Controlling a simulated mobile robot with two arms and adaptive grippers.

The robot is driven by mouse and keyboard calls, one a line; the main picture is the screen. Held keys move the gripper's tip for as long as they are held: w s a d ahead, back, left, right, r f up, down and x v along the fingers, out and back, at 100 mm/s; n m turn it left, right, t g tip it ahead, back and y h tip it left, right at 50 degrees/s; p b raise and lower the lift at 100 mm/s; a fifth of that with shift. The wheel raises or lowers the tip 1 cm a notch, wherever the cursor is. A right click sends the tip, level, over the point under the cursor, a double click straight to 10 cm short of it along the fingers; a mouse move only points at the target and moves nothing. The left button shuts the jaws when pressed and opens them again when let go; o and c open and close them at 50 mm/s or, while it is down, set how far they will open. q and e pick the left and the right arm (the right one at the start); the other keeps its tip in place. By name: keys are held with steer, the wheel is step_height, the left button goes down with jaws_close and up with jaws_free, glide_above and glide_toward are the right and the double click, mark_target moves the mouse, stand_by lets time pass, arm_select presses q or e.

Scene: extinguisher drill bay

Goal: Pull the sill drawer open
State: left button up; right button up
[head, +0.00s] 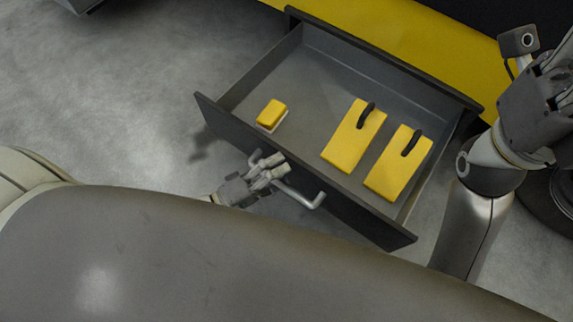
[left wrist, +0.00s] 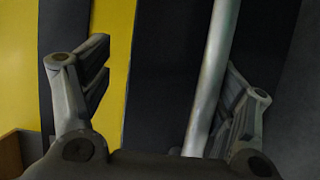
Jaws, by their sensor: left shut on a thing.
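The sill drawer (head: 310,75) stands well open in the head view, a dark grey tray drawn out from below a yellow sill (head: 440,50). Its grey bar handle (head: 312,200) is on the outer side of the front panel. My left gripper (head: 271,168) is shut on the handle near its left end and hides part of it. In the left wrist view the handle bar (left wrist: 212,80) passes between the fingers, nearer the right one. My right arm shows at the right edge of the head view; its fingers cannot be made out.
Inside the drawer are a small yellow block (head: 272,113) with a pale base and two yellow flat pieces (head: 345,148) (head: 390,178) with black loops. Grey floor (head: 130,110) is clear left of the drawer. My right arm is close to the drawer's right side.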

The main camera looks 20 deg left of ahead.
arm_select(q)
steer(key=shift+a+v, duration=0.2)
steer(key=shift+v, duration=2.3)
steer(key=c, duration=0.4)
steer(key=shift+s+a, duration=0.35)
steer(key=shift+a, duration=0.05)
steer(key=shift+c, duration=0.7)
steer(key=shift+s+a+f, duration=0.2)
steer(key=shift+s, duration=0.2)
steer(key=shift+w+f+p, duration=0.1)
steer(key=shift+f+p, duration=0.05)
steer(key=shift+p, duration=0.15)
